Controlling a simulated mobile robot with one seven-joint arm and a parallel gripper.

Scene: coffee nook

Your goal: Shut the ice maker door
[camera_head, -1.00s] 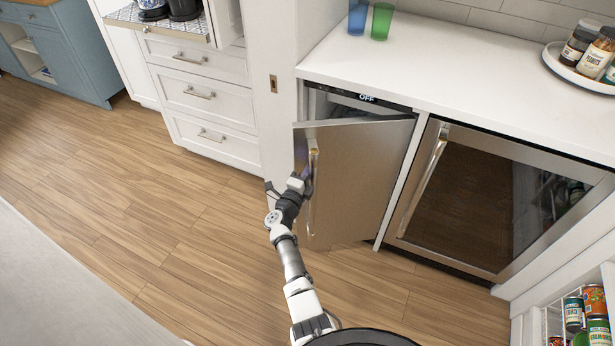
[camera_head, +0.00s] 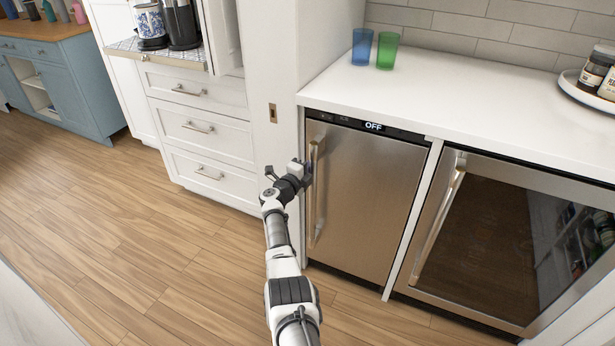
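The ice maker is the steel unit under the white counter, with a black strip reading "OFF" (camera_head: 373,126) along its top. Its door (camera_head: 368,195) looks flush with the cabinet front, with no visible gap. A vertical handle (camera_head: 313,215) runs down the door's left side. My gripper (camera_head: 304,172) is at the upper part of the handle, at the door's left edge. It is small and partly hidden by my wrist, so I cannot tell whether its fingers are open or shut or whether it touches the handle.
A glass-front cooler (camera_head: 490,235) stands to the right of the ice maker. White drawers (camera_head: 200,128) are to the left. A blue cup (camera_head: 362,47) and a green cup (camera_head: 387,50) stand on the counter (camera_head: 470,95). The wooden floor (camera_head: 150,260) in front is clear.

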